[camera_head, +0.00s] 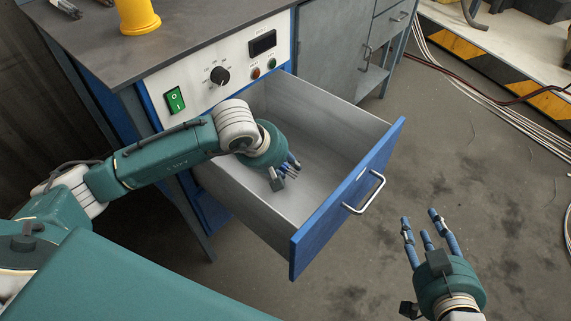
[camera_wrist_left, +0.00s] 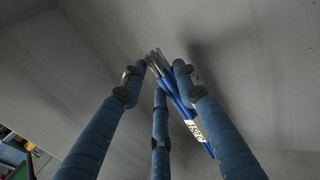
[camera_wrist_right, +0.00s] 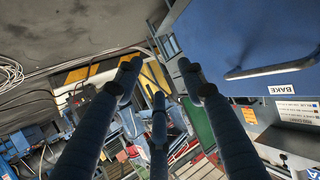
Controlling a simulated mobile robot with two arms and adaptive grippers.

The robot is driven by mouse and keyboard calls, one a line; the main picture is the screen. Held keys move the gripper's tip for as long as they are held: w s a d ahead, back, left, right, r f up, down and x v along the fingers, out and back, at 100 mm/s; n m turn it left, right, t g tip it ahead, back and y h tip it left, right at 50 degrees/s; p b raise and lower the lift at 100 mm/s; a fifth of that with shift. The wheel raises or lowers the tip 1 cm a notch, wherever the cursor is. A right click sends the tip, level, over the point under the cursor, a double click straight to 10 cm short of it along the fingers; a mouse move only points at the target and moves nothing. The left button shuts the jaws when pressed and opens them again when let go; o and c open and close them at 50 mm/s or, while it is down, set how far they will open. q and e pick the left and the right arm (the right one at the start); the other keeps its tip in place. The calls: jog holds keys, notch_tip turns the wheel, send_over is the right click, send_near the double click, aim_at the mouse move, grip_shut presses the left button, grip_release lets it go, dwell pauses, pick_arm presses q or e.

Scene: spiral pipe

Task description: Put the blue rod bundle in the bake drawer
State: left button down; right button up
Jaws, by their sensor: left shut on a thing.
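The bake drawer (camera_head: 335,145) is pulled open, with a grey inside and a blue front with a metal handle. Its front, labelled BAKE, also shows in the right wrist view (camera_wrist_right: 265,35). My left gripper (camera_head: 286,175) is inside the drawer opening, above its grey floor. In the left wrist view it is shut on the blue rod bundle (camera_wrist_left: 177,97), thin blue rods with grey ends and a small label. In the head view, the hand mostly hides the bundle. My right gripper (camera_head: 428,228) is open and empty, outside the drawer to the right of its front.
The control panel (camera_head: 215,75) with a green switch and a black knob is above the drawer. A yellow object (camera_head: 138,15) stands on the dark bench top (camera_head: 90,45). Cables (camera_head: 470,85) lie on the floor at the right. The floor before the drawer is clear.

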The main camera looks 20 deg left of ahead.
pick_arm(q)
jog(key=shift+f+b, duration=0.25)
jog(key=shift+b, duration=0.05)
pick_arm(e)
jog(key=shift+w+a+r+t, duration=0.15)
jog(key=shift+w+r+t, duration=0.1)
jog(key=shift+r, duration=0.3)
jog(key=shift+w+a+r+t, duration=0.1)
jog(key=shift+w+r+t, duration=0.2)
jog(key=shift+r, duration=0.25)
jog(key=shift+w+a+r+t, duration=0.15)
jog(key=shift+w+r+t, duration=0.1)
jog(key=shift+r, duration=0.3)
jog(key=shift+r, duration=0.1)
pick_arm(q)
jog(key=shift+f, duration=0.1)
jog(key=c, duration=1.3)
grip_release()
pick_arm(e)
jog(key=shift+w+a+r+t+y, duration=0.15)
jog(key=shift+r+t+y, duration=0.1)
jog(key=shift+r, duration=0.2)
jog(key=shift+w+a+r+t+y, duration=0.15)
jog(key=shift+r+t, duration=0.1)
jog(key=shift+r, duration=0.15)
jog(key=shift+d, duration=0.1)
